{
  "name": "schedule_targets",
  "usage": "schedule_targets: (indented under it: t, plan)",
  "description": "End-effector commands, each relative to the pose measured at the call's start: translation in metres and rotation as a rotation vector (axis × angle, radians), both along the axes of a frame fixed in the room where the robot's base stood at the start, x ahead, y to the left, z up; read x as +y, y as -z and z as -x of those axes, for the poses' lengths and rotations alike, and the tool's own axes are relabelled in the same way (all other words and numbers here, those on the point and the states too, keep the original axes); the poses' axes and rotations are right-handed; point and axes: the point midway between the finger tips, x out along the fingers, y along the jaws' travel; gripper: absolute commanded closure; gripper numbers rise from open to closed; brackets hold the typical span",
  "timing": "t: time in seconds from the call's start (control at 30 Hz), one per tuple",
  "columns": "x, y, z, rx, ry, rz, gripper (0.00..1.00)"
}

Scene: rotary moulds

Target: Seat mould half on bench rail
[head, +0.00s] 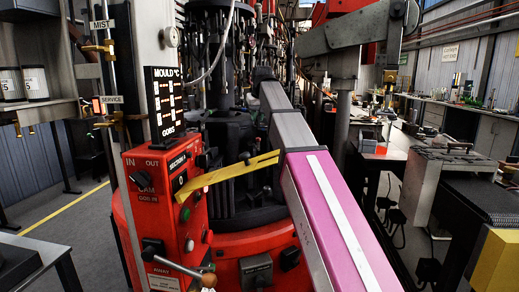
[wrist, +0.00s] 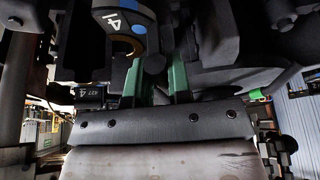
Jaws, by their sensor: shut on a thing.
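In the wrist view my gripper (wrist: 157,72) shows as two green fingers rising from a grey bolted block. They are shut on a dark part with a round, brass-edged opening and a blue patch marked 14, which looks like the mould half (wrist: 122,22). Shadow hides the exact contact between fingers and part. In the head view my arm reaches into the red rotary machine (head: 268,262), and the gripper and mould half cannot be made out there. I cannot identify the bench rail for certain in either view.
A red control box (head: 165,205) with knobs and a yellow strap (head: 228,172) stand left of my arm. Dark machine parts (wrist: 240,45) crowd the gripper's right. Benches (head: 470,118) line the right side, with a grey block-like unit (head: 435,165) nearer. Some floor is open at left.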

Motion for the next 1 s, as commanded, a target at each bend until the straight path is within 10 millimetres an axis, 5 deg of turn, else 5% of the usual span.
schedule_targets:
  t: [1.0]
  plan:
    - [0.0, -0.015, -0.002, -0.006, 0.0, -0.002, 1.0]
